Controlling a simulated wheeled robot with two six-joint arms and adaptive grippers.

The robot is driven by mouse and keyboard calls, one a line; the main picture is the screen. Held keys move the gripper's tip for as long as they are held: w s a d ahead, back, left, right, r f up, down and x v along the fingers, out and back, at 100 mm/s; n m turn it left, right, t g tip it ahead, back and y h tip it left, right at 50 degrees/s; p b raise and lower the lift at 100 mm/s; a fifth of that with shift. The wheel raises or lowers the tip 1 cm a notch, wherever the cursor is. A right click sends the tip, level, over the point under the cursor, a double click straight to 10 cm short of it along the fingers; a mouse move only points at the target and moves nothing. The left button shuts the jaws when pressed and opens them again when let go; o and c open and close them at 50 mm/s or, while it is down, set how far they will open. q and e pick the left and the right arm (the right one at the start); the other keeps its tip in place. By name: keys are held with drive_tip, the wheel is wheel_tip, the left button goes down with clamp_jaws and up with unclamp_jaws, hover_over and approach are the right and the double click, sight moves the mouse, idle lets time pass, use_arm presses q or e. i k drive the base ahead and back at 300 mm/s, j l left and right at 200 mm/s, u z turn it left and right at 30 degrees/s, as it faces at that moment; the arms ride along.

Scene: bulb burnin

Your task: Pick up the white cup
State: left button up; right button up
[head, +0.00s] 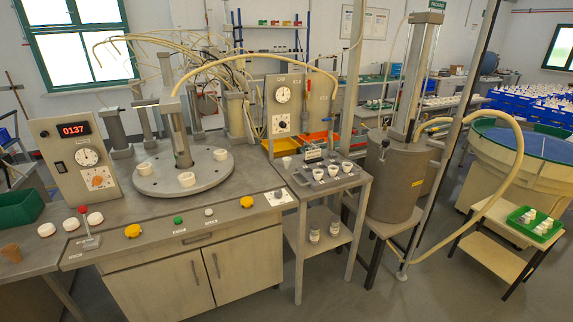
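Several small white cups stand on the small grey side table right of the main bench. One white cup (287,162) stands apart at the table's back left corner. A row of white cups (333,171) sits along a dark rack (302,180) near the table's front. The frame does not show which one is the task's cup. Neither of my grippers is in view, so no gripper is seen at any cup.
A round grey turntable (150,185) with white rings stands on the bench. A gauge panel (284,105) rises behind the side table. A grey tank (390,185) stands right of it. Jars (314,234) sit on the lower shelf. Floor in front is clear.

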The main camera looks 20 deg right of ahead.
sight(287, 164)
drive_tip(key=i+l+u, duration=0.15)
drive_tip(key=l+u, duration=0.15)
drive_tip(key=l, duration=0.7)
drive_tip(key=l+u, duration=0.35)
drive_tip(key=l, duration=0.65)
